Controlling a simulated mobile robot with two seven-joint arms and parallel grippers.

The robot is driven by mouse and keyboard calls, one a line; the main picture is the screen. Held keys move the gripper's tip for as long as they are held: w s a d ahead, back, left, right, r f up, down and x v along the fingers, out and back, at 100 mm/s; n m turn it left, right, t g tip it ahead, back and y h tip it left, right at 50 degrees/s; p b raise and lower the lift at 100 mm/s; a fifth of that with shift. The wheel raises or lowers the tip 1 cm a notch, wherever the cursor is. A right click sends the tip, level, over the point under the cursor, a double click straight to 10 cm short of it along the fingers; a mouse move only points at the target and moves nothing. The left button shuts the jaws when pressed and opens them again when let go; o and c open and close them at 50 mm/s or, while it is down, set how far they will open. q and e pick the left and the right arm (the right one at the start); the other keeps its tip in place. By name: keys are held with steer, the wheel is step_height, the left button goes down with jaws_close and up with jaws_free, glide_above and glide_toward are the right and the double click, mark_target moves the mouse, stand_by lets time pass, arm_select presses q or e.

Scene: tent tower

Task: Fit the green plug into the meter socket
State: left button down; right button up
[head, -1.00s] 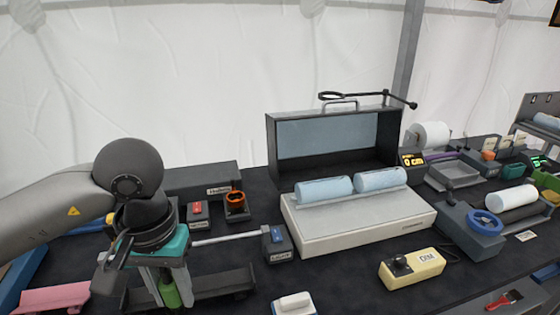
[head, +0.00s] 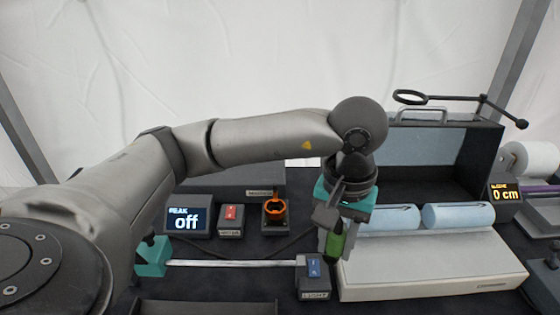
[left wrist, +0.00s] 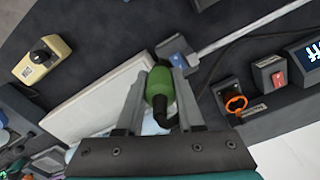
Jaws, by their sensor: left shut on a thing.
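My left gripper (head: 335,250) is shut on the green plug (head: 337,243), which hangs roughly upright between the fingers. In the left wrist view the plug (left wrist: 160,85) sits between the two grey fingers (left wrist: 160,72), with a dark end toward the palm. An orange ring socket (head: 275,211) on a dark box, apparently the meter socket, stands left of and behind the plug. The socket also shows in the left wrist view (left wrist: 235,103), apart from the plug. The ring's inside is hard to make out. My right gripper is not in view.
The blue light switch box (head: 313,272) stands just left of the plug, with a white rod (head: 230,263) running left. A pale flat unit (head: 430,275) lies right, with blue rolls (head: 458,216).

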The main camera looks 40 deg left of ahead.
arm_select(q)
steer(key=w+a+n+p, duration=0.4)
steer(key=a+n, duration=0.6)
steer(key=n, duration=0.6)
steer(key=w+a+n+p, duration=0.4)
steer(key=a+n, duration=0.6)
steer(key=n, duration=0.7)
steer(key=shift+w+a+f+p, duration=0.15)
steer(key=shift+w+a+p, duration=0.25)
steer(key=shift+w, duration=0.15)
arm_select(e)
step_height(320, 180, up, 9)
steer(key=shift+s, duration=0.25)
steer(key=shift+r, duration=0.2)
